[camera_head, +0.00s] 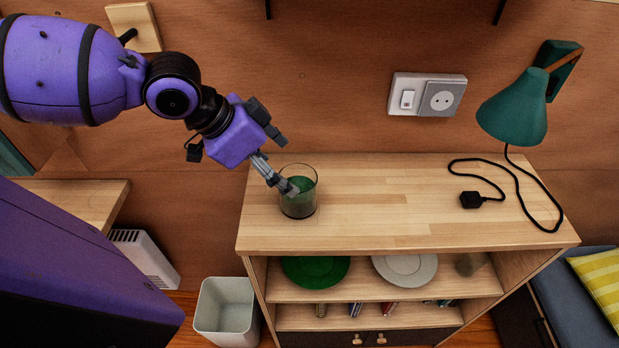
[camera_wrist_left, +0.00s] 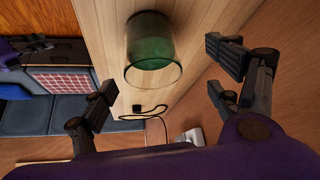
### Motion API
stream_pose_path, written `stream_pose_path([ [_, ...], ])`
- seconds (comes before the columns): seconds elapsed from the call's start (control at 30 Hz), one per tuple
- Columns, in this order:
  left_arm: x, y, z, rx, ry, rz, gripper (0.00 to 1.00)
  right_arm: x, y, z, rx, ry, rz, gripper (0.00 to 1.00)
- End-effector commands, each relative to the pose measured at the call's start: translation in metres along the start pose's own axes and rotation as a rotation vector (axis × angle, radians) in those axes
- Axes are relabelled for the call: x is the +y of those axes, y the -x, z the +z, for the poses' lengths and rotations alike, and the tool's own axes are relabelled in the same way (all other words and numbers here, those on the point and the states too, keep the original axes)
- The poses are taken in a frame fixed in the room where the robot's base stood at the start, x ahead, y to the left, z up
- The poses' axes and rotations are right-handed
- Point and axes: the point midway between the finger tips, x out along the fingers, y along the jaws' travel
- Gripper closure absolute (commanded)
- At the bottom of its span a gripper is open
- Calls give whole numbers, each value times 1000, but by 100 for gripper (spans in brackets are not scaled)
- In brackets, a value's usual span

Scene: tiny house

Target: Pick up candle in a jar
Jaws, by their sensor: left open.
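The candle in a jar (camera_head: 299,201) is a clear glass with dark green wax, upright on the left part of the wooden cabinet top. My left gripper (camera_head: 283,187) reaches down from the upper left and its fingers overlap the jar's left side in the head view. In the left wrist view the jar (camera_wrist_left: 152,50) shows beyond and between the two spread fingers of the open gripper (camera_wrist_left: 165,100). Nothing is held. I cannot tell whether a finger touches the glass. My right gripper is not in view.
A green wall lamp (camera_head: 514,108) hangs at the right, its black cable and plug (camera_head: 471,200) lying on the cabinet top (camera_head: 400,225). The top's middle is clear. A green plate (camera_head: 315,270) and a white plate (camera_head: 405,268) sit on the shelf below. A bin (camera_head: 226,308) stands at left.

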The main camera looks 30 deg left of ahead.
Motion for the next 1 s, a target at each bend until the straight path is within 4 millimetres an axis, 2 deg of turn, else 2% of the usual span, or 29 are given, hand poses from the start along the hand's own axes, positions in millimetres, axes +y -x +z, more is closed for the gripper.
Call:
stream_pose_path([
  [0.2, 2, -25, 3, -3, 3, 8, 17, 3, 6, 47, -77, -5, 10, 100],
  [0.37, 5, -44, 6, -3, 3, 8, 17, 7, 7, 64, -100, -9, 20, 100],
  [0.47, 8, -59, 8, -2, 3, 8, 17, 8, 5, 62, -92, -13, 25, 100],
  [0.6, 8, -75, 7, -1, 1, 4, 17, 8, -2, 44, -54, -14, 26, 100],
  [0.7, 8, -79, 6, 0, 1, 2, 17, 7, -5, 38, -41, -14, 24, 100],
  [0.9, 7, -78, 6, 0, 0, 0, 17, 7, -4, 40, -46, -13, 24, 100],
  [1.0, 7, -78, 6, -1, 0, 1, 30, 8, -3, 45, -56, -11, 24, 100],
])
